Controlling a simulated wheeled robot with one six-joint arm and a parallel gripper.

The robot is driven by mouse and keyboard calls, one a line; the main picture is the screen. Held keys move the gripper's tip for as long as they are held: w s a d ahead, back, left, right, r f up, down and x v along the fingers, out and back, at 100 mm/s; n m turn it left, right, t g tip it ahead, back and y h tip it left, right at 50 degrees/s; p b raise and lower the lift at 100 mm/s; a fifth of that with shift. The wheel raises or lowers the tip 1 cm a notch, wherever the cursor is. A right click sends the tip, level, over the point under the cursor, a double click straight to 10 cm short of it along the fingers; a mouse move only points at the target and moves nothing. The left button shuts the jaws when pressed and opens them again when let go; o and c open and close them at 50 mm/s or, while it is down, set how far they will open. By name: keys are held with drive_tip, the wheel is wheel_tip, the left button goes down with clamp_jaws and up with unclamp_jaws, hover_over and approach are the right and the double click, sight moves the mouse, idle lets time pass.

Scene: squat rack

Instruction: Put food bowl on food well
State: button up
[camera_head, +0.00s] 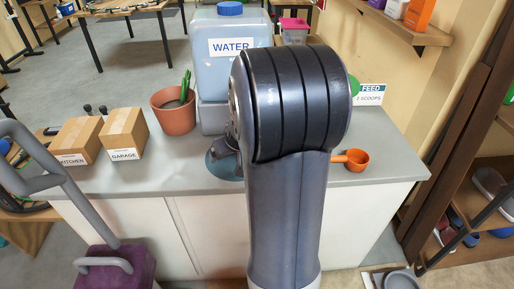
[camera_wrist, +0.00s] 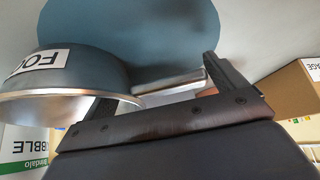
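The food bowl (camera_wrist: 75,75) is dark grey-blue with a silver rim and a white label reading "FOO". It fills the left of the wrist view. My gripper (camera_wrist: 158,88) is open, its two fingers wide apart. The left finger overlaps the bowl's rim and its tip is hidden behind the bowl; the right finger is clear of it. I cannot tell whether the bowl is touched. A blue round surface (camera_wrist: 170,30) lies beyond. In the head view a blue-grey round thing (camera_head: 222,160) shows beside my arm, which hides my gripper. I cannot identify the food well.
A silver bar (camera_wrist: 170,82) shows between my fingers. A KIBBLE package (camera_wrist: 25,148) is at lower left.

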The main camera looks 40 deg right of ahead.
drive_tip(key=c, duration=1)
drive_tip(key=shift+r, duration=0.2)
